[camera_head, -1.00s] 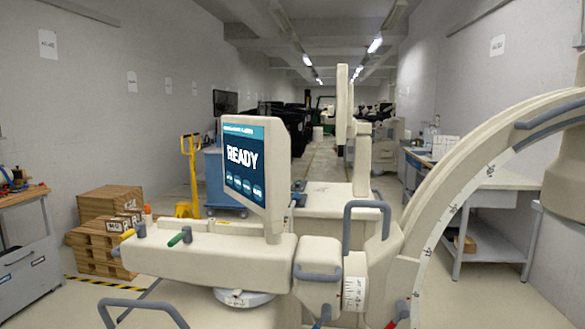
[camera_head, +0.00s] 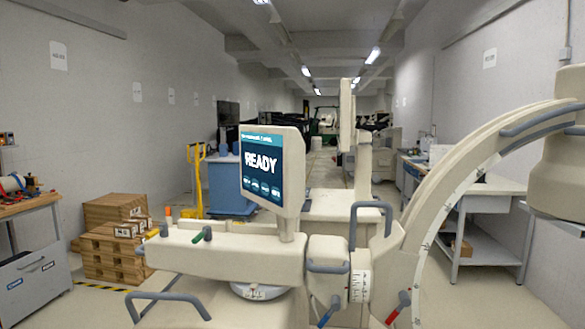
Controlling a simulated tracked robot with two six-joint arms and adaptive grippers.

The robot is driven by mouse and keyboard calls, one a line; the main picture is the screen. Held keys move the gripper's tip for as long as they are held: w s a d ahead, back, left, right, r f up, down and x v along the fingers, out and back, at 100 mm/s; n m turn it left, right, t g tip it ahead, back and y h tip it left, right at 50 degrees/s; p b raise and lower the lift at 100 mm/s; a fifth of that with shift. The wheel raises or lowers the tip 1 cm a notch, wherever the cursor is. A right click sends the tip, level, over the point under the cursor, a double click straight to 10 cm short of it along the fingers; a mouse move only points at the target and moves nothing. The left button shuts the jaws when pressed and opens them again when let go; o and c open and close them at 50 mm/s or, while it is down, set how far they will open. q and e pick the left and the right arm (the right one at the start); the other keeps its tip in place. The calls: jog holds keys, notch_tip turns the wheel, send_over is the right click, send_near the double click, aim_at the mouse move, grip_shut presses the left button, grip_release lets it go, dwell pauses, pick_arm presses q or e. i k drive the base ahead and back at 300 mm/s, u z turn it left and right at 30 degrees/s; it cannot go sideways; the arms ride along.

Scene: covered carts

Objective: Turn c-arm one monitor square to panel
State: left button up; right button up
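The c-arm monitor (camera_head: 262,166) is a cream slab with a lit blue screen reading READY. It stands upright on a short post at the right end of a long cream horizontal housing (camera_head: 225,255). Its screen faces left and toward me at an angle, with the cream right side edge showing. The housing carries small green, yellow and orange-topped knobs near its left end. The large curved c-arm (camera_head: 450,205) rises to the right. I cannot tell which surface is the panel. Neither of my grippers is in view.
Grey handles stick out at the front left (camera_head: 168,296) and beside the monitor (camera_head: 371,208). Stacked wooden crates (camera_head: 112,250) and a workbench (camera_head: 30,208) are at left. A yellow pallet jack (camera_head: 197,180) stands behind. A white table (camera_head: 485,190) is at right.

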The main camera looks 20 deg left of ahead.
aim_at(272, 158)
jog(key=u, duration=0.05)
jog(key=i, duration=0.9)
jog(key=z, duration=0.05)
